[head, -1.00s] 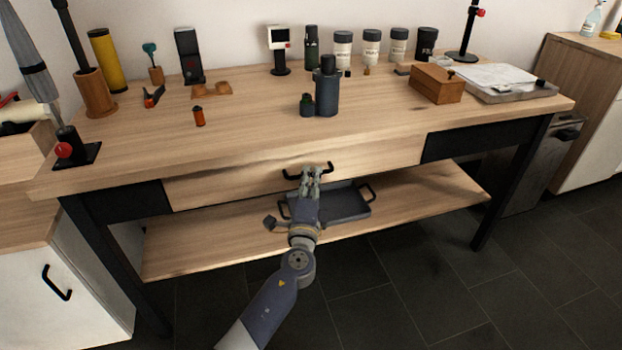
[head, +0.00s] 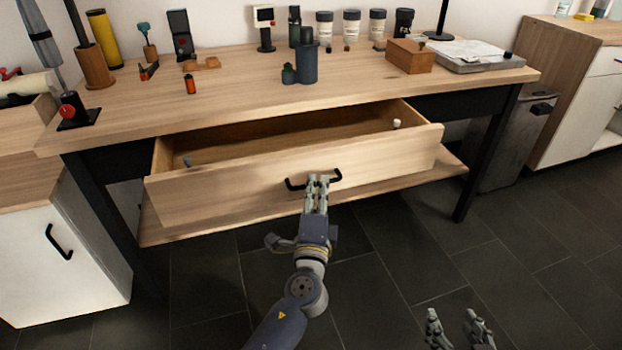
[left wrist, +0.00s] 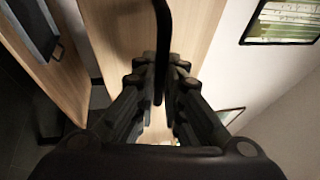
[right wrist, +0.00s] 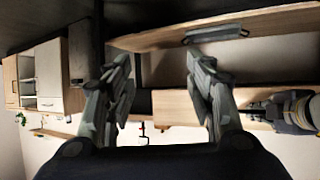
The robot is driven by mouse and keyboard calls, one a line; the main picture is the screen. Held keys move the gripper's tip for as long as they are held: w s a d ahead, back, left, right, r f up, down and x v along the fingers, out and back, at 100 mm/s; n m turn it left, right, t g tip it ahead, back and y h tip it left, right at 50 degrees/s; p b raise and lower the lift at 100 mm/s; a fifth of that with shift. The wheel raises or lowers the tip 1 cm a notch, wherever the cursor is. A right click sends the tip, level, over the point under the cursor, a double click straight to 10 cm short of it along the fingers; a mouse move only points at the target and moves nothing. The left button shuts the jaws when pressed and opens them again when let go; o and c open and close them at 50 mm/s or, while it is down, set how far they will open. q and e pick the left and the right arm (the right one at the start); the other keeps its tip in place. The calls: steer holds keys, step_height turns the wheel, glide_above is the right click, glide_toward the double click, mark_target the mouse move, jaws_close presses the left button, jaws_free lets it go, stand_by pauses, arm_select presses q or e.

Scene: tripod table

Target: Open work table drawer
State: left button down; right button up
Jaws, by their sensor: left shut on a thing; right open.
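The work table (head: 240,105) has a wide wooden drawer (head: 230,190) that stands well out from under its top. A black bar handle (head: 290,184) is on the drawer front. My left gripper (head: 317,180) is shut on the handle at its middle. In the left wrist view the handle (left wrist: 162,35) runs between the fingers of that gripper (left wrist: 160,80). My right gripper (head: 455,318) is open and empty, low at the bottom right of the head view, apart from the table. Its spread fingers (right wrist: 158,85) show in the right wrist view.
A lower shelf (head: 195,227) lies below the drawer. On the tabletop stand a dark bottle (head: 307,62), a wooden box (head: 410,57) and several jars at the back. White cabinets flank the table on both sides. Dark floor is clear in front.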

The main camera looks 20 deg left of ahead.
arm_select(q)
steer(key=s+d+b, duration=0.1)
steer(key=s+d, duration=0.3)
steer(key=s, duration=0.2)
steer(key=shift+s+d, duration=0.15)
steer(key=shift+s, duration=0.1)
arm_select(e)
steer(key=w+a+r+t+y, duration=0.1)
steer(key=w+r+t, duration=0.2)
steer(key=r, duration=0.3)
steer(key=shift+a+r+t, duration=0.15)
steer(key=shift+a+t, duration=0.25)
steer(key=shift+w, duration=0.1)
arm_select(q)
steer(key=c, duration=1.7)
jaws_free()
steer(key=v, duration=1.2)
